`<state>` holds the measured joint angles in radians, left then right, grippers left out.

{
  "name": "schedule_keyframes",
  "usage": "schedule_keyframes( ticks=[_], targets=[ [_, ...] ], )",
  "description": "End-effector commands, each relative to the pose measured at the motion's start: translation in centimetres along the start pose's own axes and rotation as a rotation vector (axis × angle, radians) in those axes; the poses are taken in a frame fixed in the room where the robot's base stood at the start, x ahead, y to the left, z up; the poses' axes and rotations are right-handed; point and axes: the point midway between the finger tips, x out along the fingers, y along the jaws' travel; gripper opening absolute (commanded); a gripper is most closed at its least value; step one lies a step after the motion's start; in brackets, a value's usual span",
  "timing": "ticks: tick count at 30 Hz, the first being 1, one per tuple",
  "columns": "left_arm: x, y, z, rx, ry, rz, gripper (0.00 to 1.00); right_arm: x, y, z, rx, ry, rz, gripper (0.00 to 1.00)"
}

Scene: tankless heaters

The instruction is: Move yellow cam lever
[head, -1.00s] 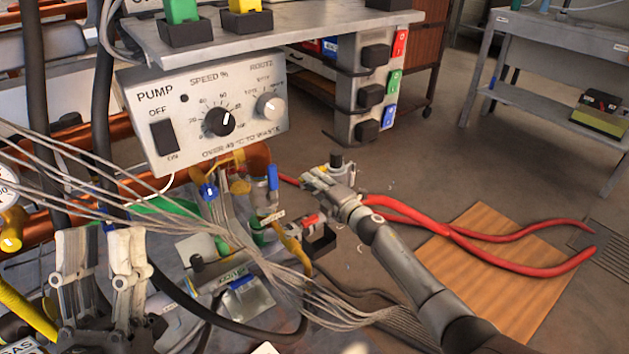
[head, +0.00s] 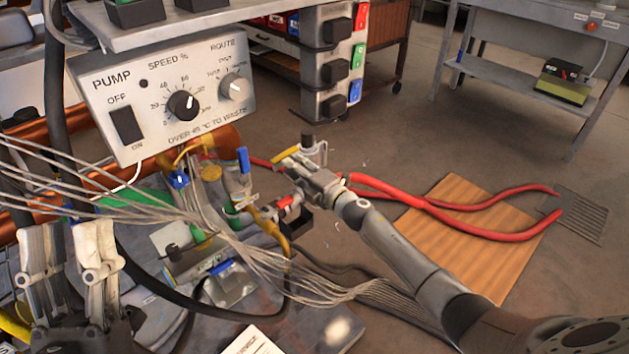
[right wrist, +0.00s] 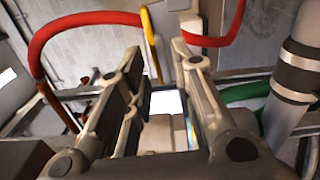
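The yellow cam lever (head: 286,153) shows in the head view as a short yellow bar beside an upright grey fitting with a black top (head: 308,148). In the right wrist view a thin yellow bar (right wrist: 150,42), likely the same lever, stands upright just beyond the gap between the fingertips. My right gripper (head: 298,168) is at the lever in the head view; contact cannot be told. In the right wrist view its fingers (right wrist: 158,55) are apart with nothing clamped between them. My left gripper (head: 65,232) is open and empty at the lower left.
A pump control box (head: 165,95) hangs above the fittings. Grey cables (head: 270,262) cross in front of the valves. A blue-handled valve (head: 243,162) stands left of the lever.

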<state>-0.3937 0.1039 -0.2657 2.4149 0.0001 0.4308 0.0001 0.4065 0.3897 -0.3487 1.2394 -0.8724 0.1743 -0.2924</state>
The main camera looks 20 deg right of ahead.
Motion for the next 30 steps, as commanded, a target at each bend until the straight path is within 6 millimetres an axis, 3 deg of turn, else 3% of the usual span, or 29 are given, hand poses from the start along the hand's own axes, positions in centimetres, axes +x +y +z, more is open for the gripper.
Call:
schedule_keyframes(
  ticks=[9, 15, 30],
  targets=[
    [0.0, 0.0, 0.0, 0.000, 0.000, 0.000, 0.40, -5.6, -0.1, 0.0, 0.002, 0.001, -0.002, 0.23],
    [0.0, 0.0, 0.0, 0.000, 0.000, 0.000, 0.40, -7.8, -0.1, 0.0, 0.003, 0.000, -0.002, 0.23],
    [0.0, 0.0, 0.0, 0.000, 0.001, 0.000, 0.40, -8.6, 0.0, 0.0, 0.003, -0.001, 0.000, 0.23]
  ],
)
